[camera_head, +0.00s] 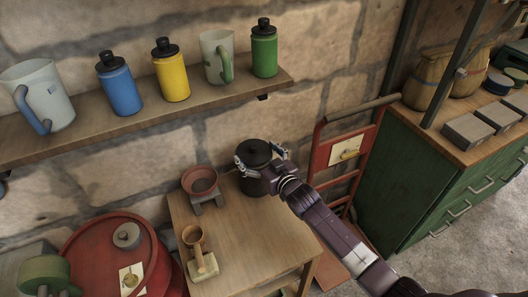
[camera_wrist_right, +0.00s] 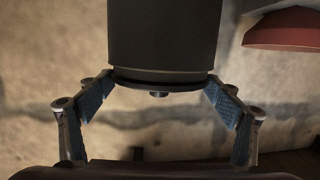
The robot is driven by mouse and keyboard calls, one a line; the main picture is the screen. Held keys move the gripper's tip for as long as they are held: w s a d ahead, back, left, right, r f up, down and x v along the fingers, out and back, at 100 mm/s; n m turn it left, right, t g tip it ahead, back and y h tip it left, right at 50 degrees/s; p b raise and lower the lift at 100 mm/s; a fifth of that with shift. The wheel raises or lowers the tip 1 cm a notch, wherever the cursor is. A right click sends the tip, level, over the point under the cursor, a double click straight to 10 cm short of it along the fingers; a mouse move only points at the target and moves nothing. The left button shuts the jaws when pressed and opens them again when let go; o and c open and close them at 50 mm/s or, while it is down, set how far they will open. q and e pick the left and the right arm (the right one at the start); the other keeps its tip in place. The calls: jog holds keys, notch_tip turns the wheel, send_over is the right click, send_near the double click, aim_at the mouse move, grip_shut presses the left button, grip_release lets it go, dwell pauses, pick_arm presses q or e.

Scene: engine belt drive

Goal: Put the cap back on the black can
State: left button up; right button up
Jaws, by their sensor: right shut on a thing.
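The black can (camera_head: 254,187) stands upright at the back of the wooden table. Its dark round cap (camera_head: 256,149), with a small knob, is directly over the can's mouth. My right gripper (camera_head: 262,158) has its fingers on opposite sides of the cap rim and is shut on it. The right wrist view appears upside down: the can (camera_wrist_right: 164,35) fills the top, and the cap (camera_wrist_right: 135,85) is against or very close to its end, in line with it. I cannot tell if the cap is fully seated. My left gripper is not in view.
A red bowl on a stand (camera_head: 200,180) is left of the can, with a wooden cup-shaped item (camera_head: 195,240) nearer. A red hand truck (camera_head: 318,165) stands to the right. The shelf (camera_head: 190,112) above holds bottles and mugs. The table's front right is clear.

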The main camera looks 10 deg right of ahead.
jog(key=o, duration=0.8)
